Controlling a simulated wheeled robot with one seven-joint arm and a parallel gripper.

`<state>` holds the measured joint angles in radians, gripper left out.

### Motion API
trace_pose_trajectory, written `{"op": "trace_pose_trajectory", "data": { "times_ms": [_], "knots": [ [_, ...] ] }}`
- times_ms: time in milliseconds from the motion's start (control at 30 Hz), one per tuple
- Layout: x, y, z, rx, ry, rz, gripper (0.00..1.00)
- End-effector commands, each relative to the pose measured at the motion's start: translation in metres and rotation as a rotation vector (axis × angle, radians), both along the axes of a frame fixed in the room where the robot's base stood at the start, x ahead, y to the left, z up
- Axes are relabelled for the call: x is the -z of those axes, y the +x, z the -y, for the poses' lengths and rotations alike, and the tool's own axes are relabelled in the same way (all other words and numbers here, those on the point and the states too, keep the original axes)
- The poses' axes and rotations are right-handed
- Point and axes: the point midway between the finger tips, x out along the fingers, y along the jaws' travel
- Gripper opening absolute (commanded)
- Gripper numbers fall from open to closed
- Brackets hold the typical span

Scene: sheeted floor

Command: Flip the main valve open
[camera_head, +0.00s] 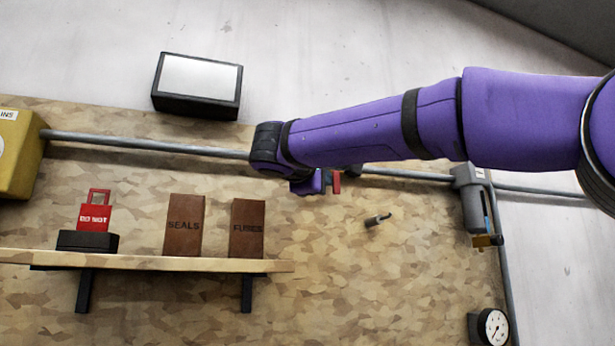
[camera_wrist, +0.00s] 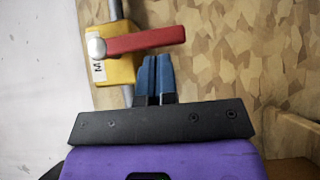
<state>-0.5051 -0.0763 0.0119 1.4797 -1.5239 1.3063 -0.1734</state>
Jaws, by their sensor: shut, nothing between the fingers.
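The main valve (camera_wrist: 122,69) is a yellow body on a grey pipe, with a label starting "M". Its red lever (camera_wrist: 146,39) turns on a silver hub and lies crosswise to the pipe, pointing right in the wrist view. My gripper (camera_wrist: 154,62) has blue fingertips, held together and empty. In the wrist view the tips are just below the lever's free half, beside the yellow body; I cannot tell whether they touch. In the head view, my arm hides most of the valve; a small red piece of the lever (camera_head: 337,182) shows below my wrist.
A shelf (camera_head: 150,262) holds a red "DO NOT" tag (camera_head: 94,212) on a black base, a SEALS block (camera_head: 183,226) and a FUSES block (camera_head: 247,228). A peg (camera_head: 377,220), a grey pipe fitting (camera_head: 471,200), a gauge (camera_head: 493,327) and a yellow box (camera_head: 18,150) are on the wall.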

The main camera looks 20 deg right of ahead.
Motion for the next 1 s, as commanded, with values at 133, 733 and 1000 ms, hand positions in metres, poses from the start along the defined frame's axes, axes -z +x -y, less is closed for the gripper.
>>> {"op": "trace_pose_trajectory", "data": {
  "times_ms": [133,733,1000],
  "knots": [
    [-0.0001,-0.0004,0.0059,0.000,0.000,0.000,0.00],
    [0.0017,-0.0003,0.0092,0.000,-0.045,-0.001,0.00],
    [0.0030,-0.0004,0.0111,0.001,-0.083,-0.001,0.00]
  ]
}}
